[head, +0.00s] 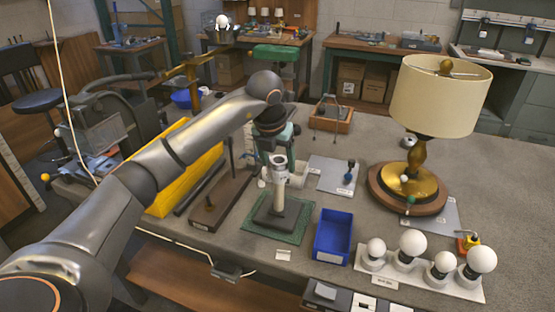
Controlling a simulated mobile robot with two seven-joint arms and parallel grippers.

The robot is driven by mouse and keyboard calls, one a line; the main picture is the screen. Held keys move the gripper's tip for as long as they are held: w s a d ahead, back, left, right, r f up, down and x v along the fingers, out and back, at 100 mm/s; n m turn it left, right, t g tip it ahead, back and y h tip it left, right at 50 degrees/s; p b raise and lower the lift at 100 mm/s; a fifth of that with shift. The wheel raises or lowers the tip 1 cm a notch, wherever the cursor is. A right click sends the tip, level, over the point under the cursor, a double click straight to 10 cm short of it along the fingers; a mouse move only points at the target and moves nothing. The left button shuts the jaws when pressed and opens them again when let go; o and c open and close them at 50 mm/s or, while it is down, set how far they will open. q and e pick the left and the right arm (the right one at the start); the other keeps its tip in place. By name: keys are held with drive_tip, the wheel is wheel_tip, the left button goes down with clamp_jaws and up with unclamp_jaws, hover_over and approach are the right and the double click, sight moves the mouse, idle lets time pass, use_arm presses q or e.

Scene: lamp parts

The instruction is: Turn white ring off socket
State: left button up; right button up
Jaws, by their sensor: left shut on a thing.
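A pale upright socket post (279,190) stands on a dark square base on a green mat (250,227) near the middle of the table. The white ring (279,160) appears to be the pale collar at the top of the post. My left gripper (279,153) points down from above and is shut on this ring, right over the post. The fingers and the wrist hide part of the ring, and its thread cannot be seen. My right gripper is out of the picture.
A blue bin (333,236) stands right of the mat, with a rack of white bulbs (420,283) beyond it. A lamp with a cream shade (440,95) stands at the right.

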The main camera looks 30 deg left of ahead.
use_arm(q)
drive_tip(key=n, duration=0.2)
drive_tip(key=n+y+p, duration=0.1)
drive_tip(key=n, duration=0.1)
drive_tip(key=shift+w+d+r+g, duration=0.1)
drive_tip(key=shift+d+r+g, duration=0.1)
drive_tip(key=shift+g, duration=0.1)
drive_tip(key=shift+f+n+p, duration=0.1)
drive_tip(key=shift+n+p, duration=0.2)
drive_tip(key=shift+n, duration=0.7)
drive_tip(key=shift+w+n+g+y+p, duration=0.1)
drive_tip(key=shift+n+g+y+p, duration=0.25)
drive_tip(key=shift+n, duration=0.35)
drive_tip(key=n, duration=0.1)
drive_tip(key=n+p, duration=0.1)
drive_tip(key=shift+w+d+r+n+g+y, duration=0.1)
drive_tip(key=shift+r+n+g+y, duration=0.15)
drive_tip(key=shift+n, duration=0.15)
drive_tip(key=shift+f+n+g, duration=0.2)
drive_tip(key=shift+n+g, duration=0.2)
drive_tip(key=shift+n, duration=0.9)
drive_tip(key=shift+p, duration=0.3)
